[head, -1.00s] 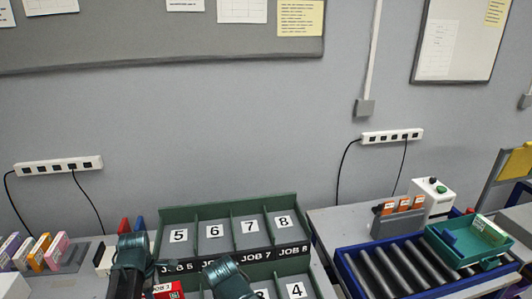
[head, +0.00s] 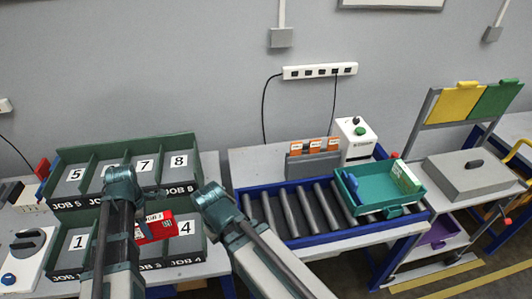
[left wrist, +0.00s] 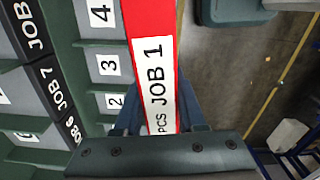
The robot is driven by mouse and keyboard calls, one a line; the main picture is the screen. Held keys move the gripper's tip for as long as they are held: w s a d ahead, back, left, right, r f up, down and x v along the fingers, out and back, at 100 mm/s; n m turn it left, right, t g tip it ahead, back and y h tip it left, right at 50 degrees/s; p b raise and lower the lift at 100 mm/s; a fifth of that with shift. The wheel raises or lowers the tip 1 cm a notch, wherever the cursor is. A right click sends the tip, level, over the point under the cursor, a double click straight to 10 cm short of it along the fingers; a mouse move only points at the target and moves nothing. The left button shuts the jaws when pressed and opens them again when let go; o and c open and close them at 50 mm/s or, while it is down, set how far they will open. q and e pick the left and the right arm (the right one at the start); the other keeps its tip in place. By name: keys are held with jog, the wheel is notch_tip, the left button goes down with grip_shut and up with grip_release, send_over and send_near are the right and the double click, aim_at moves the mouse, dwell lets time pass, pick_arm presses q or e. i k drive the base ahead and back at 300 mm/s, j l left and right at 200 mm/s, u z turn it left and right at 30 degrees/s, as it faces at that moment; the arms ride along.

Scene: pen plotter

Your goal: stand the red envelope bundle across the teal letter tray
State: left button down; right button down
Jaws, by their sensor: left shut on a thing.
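The red envelope bundle (head: 160,224) has a white JOB 1 label. My left gripper (head: 143,229) is shut on it and holds it over the front of the green sorter. In the left wrist view the bundle (left wrist: 158,75) sticks out from between the jaws (left wrist: 158,128), label facing the camera. The teal letter tray (head: 372,204) sits on the roller conveyor to the right, well apart from the bundle. It holds a small blue piece (head: 352,182) and a pale card stack with a green edge (head: 406,177).
The green sorter (head: 100,208) has numbered compartments. The blue-framed roller conveyor (head: 290,212) carries the tray, with an orange-labelled rack (head: 314,160) and a white box (head: 354,138) behind it. A grey lidded case (head: 470,174) stands on a cart at right.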

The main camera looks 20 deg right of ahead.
aim_at(381, 191)
jog(key=l, duration=0.5)
jog(key=k+l, duration=0.1)
jog(key=l, duration=0.45)
jog(key=l+u, duration=0.1)
jog(key=l, duration=0.4)
jog(key=k+l, duration=0.15)
jog(key=l, duration=0.9)
jog(key=k+l+u, duration=0.1)
jog(key=l, duration=0.4)
jog(key=k+l, duration=0.15)
jog(key=l, duration=0.35)
jog(key=k+l, duration=0.1)
jog(key=l, duration=0.85)
jog(key=i+l+u, duration=0.15)
jog(key=l, duration=0.35)
jog(key=i+l, duration=0.35)
